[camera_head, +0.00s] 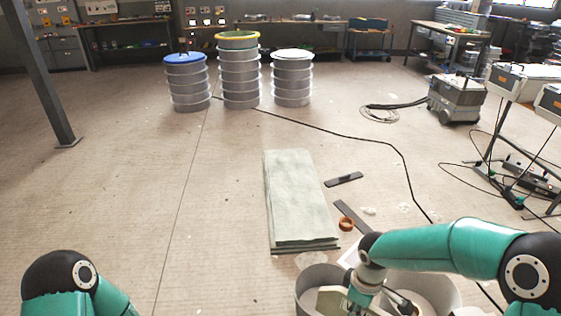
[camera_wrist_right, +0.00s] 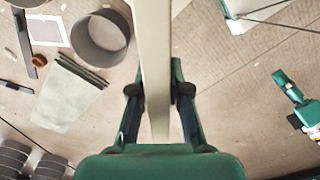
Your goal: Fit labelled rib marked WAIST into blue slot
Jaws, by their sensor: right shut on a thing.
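My right gripper (camera_wrist_right: 158,92) is shut on a long cream strip (camera_wrist_right: 154,45), with one finger on each side of it. No label can be read on the strip, so I cannot tell whether it is the WAIST rib. In the head view the right wrist is low at the bottom right, above grey round tubs. Three ringed grey moulds stand far back: the left one has a blue top (camera_head: 185,58), the middle one a yellow and green top (camera_head: 237,36), the right one a pale top (camera_head: 292,54). A small dark part rises from the blue top.
A pale folded cloth stack (camera_head: 296,195) lies on the floor ahead. Beside it are a dark flat bar (camera_head: 343,180) and a small brown ring (camera_head: 346,224). A black cable (camera_head: 330,136) crosses the floor. A wheeled machine (camera_head: 457,98) stands right.

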